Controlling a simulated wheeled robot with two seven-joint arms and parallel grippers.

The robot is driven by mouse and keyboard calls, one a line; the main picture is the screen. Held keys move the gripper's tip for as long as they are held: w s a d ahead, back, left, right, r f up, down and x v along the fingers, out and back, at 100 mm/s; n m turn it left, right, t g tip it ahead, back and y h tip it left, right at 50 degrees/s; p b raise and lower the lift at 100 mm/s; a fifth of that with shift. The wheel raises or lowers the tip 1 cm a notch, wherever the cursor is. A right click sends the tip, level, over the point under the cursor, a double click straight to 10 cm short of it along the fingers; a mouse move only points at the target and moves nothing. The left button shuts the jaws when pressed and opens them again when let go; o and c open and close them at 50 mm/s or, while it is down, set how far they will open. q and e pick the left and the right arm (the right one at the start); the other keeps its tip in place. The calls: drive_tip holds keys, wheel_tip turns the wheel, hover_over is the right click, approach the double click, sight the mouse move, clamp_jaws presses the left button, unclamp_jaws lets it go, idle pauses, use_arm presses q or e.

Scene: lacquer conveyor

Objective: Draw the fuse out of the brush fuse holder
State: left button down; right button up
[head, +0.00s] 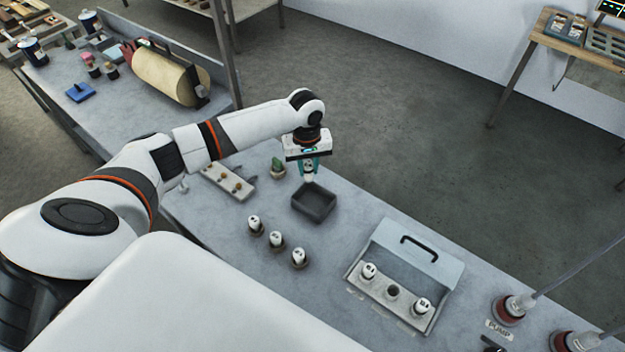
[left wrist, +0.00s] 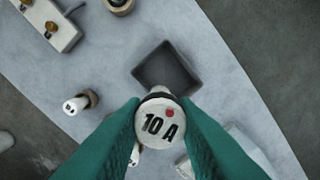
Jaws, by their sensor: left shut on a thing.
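My left gripper (head: 309,173) is shut on a white fuse (left wrist: 162,126). The fuse's round face reads "10 A" and has a red dot. Both teal fingers are on its sides in the left wrist view. It hangs above the near part of a dark open tray (head: 314,203). The fuse holder panel (head: 416,322), with a raised grey lid (head: 425,265), stands to the right. It has white fuses at its left (head: 369,271) and right (head: 421,306) ends and a dark, empty middle socket (head: 392,291). My right gripper is not in view.
Three white fuses in dark bases (head: 276,240) stand in a row nearer me. A block with brass knobs (head: 229,182) and a small potted cactus (head: 278,168) are at the far left. Red pump fittings (head: 508,310) stand at the right. The table between the tray and panel is clear.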

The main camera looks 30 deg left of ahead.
sight(307, 179)
use_arm(q)
drive_tip(key=shift+a+f+b, duration=0.1)
drive_tip(key=shift+f+b, duration=0.35)
drive_tip(key=shift+f, duration=0.15)
wheel_tip(307, 179, down, 5)
drive_tip(key=b, duration=0.5)
drive_tip(key=shift+w+a+f, duration=0.1)
drive_tip(key=shift+f, duration=0.05)
drive_tip(key=c, duration=1.3)
unclamp_jaws()
drive_tip(key=shift+o, duration=1.1)
